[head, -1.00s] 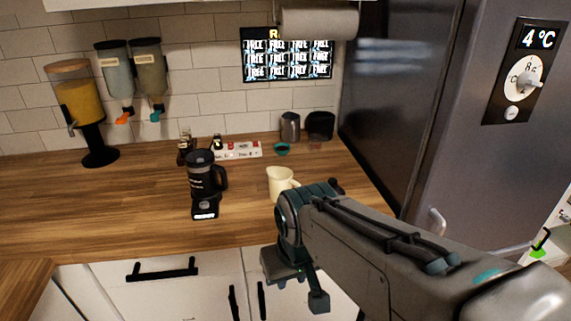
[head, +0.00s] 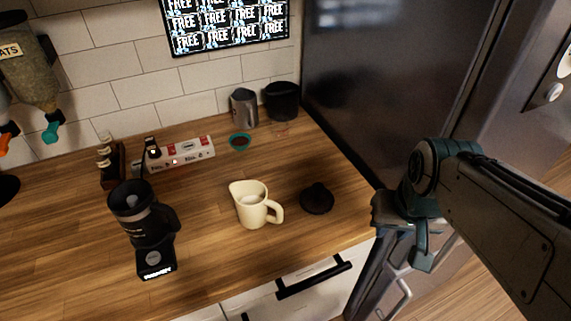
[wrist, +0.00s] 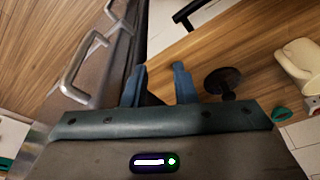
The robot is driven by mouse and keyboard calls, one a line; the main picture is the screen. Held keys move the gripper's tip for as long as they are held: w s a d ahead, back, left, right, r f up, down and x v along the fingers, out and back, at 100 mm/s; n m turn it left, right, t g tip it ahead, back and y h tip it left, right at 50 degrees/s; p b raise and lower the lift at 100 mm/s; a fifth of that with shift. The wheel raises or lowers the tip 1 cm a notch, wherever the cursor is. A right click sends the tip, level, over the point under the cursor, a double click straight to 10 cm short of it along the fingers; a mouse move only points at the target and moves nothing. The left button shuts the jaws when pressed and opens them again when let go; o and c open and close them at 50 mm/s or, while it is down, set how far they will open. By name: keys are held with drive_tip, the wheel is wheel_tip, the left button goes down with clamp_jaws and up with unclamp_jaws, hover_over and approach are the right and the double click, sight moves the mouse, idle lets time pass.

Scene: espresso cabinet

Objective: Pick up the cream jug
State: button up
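The cream jug (head: 252,207) stands upright on the wooden counter, its handle towards the right and its spout to the upper left. In the wrist view the jug (wrist: 303,65) is at the right edge, partly cut off. My gripper (head: 402,250) is to the right of the jug, out past the counter's right edge in the picture and clear of the jug. In the wrist view its two fingers (wrist: 158,84) are apart with nothing between them.
A black tamper-like object (head: 317,199) stands between the jug and my gripper. A black grinder (head: 145,225) is left of the jug. Behind are a teal bowl (head: 240,143), metal pitcher (head: 244,108), black canister (head: 281,101) and carton (head: 185,154). The fridge (head: 400,90) borders the counter's right.

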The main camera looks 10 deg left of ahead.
drive_tip(key=w+a+r+g+p, duration=0.1)
drive_tip(key=w+a+p, duration=0.1)
drive_tip(key=a, duration=0.5)
drive_tip(key=w+a+r+g+p, duration=0.1)
drive_tip(key=w+a+p, duration=0.1)
drive_tip(key=a, duration=0.5)
drive_tip(key=w+a+r+m+p, duration=0.1)
drive_tip(key=w+a+p, duration=0.1)
drive_tip(key=a, duration=0.5)
drive_tip(key=shift+w+a+r+g, duration=0.1)
drive_tip(key=shift+w+a+g, duration=0.1)
drive_tip(key=shift+w+g, duration=0.3)
hover_over(280, 224)
drive_tip(key=w, duration=0.1)
drive_tip(key=f, duration=0.8)
drive_tip(key=shift+w+p, duration=0.2)
drive_tip(key=shift+p, duration=0.1)
drive_tip(key=shift+s+f+p, duration=0.15)
drive_tip(key=shift+f+p, duration=0.1)
drive_tip(key=shift+f, duration=1.1)
drive_tip(key=shift+s+f+p, duration=0.15)
drive_tip(key=shift+f+p, duration=0.1)
drive_tip(key=shift+f, duration=1.05)
clamp_jaws()
